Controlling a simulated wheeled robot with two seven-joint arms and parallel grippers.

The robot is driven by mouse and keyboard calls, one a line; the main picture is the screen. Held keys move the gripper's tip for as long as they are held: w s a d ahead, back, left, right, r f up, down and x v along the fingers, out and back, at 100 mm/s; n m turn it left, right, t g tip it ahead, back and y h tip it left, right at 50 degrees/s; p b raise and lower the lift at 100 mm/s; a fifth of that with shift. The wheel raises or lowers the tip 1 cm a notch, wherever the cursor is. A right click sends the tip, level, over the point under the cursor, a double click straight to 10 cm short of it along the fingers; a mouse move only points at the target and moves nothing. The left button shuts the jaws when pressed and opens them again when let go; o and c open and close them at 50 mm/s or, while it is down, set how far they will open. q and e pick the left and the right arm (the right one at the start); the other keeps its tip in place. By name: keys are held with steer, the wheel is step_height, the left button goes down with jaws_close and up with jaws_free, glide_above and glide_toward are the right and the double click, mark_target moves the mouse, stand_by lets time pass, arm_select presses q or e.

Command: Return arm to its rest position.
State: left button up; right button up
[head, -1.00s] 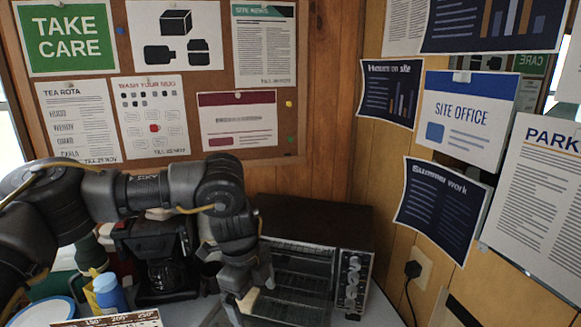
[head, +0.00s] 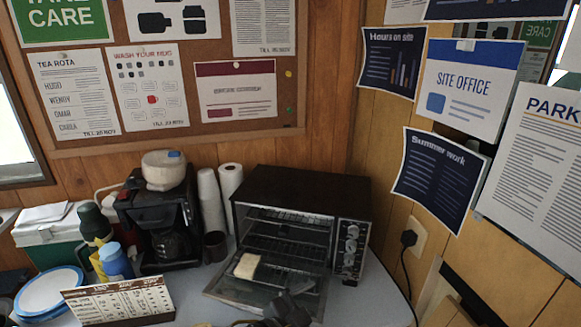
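A slice of bread (head: 246,266) lies at the left of the oven's open front, apart from the arm. My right gripper is out of view.
Left of the oven are a mug (head: 215,246), stacked white cups (head: 211,200) and a coffee maker (head: 160,222). A cable hangs from a wall socket (head: 417,240).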

arm_select(q)
steer(key=s+a+f+n+y, duration=0.2)
steer(key=a+f+n+y, duration=0.35)
steer(key=a+f, duration=0.35)
steer(key=s+a+f+n+g+y, duration=0.3)
steer(key=s+a+f, duration=0.3)
steer(key=s+a, duration=0.45)
steer(key=s+a+f+n+g+y, duration=0.3)
steer(key=s+a+f+n, duration=0.15)
steer(key=s+a, duration=0.55)
step_height(320, 180, down, 31)
steer(key=s+a+m+g+b, duration=0.1)
steer(key=b, duration=0.2)
steer(key=s+a+f+g+b, duration=0.1)
steer(key=s+a+f, duration=0.3)
steer(key=s+f, duration=1.1)
steer(key=shift+s, duration=0.25)
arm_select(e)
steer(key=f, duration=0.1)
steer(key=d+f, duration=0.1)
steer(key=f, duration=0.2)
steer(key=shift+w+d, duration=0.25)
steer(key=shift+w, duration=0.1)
